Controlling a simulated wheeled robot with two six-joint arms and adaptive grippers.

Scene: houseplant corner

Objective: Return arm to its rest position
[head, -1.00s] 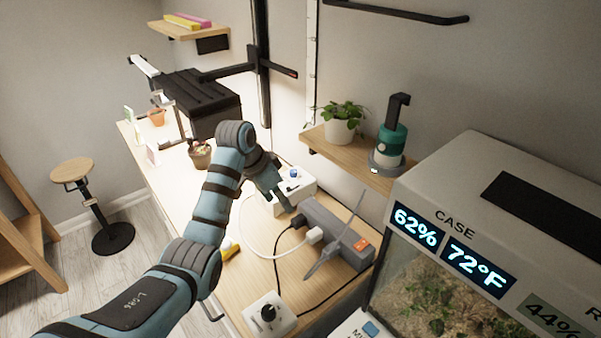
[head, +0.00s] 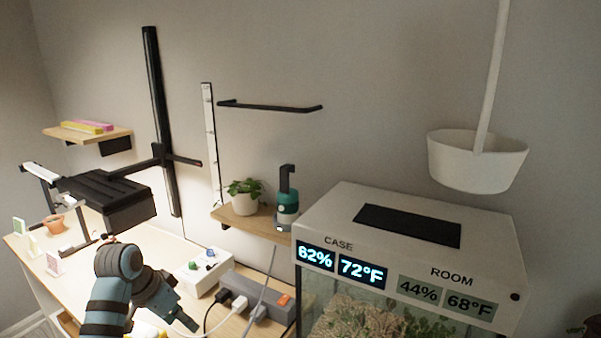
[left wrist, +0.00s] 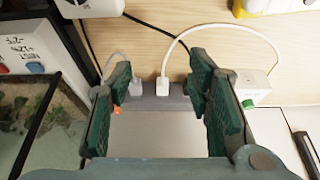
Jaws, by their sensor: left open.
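My left arm (head: 115,285) comes in from the lower left of the head view. Its gripper (head: 185,322) hangs low over the wooden table, in front of a white box (head: 199,277) with small blue and green parts on top. In the left wrist view the two green-padded fingers (left wrist: 163,95) stand wide apart with nothing between them. The grey power strip (head: 262,292) lies beyond them, apart from the fingers, with plugs (left wrist: 163,87) in it. My right gripper is in neither view.
A glass case (head: 408,265) with lit displays stands at the right. A small shelf (head: 228,222) holds a potted plant (head: 244,198) and a teal bottle-like device (head: 287,208). A black lamp (head: 108,198) overhangs the table. A white pot (head: 476,165) hangs at upper right.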

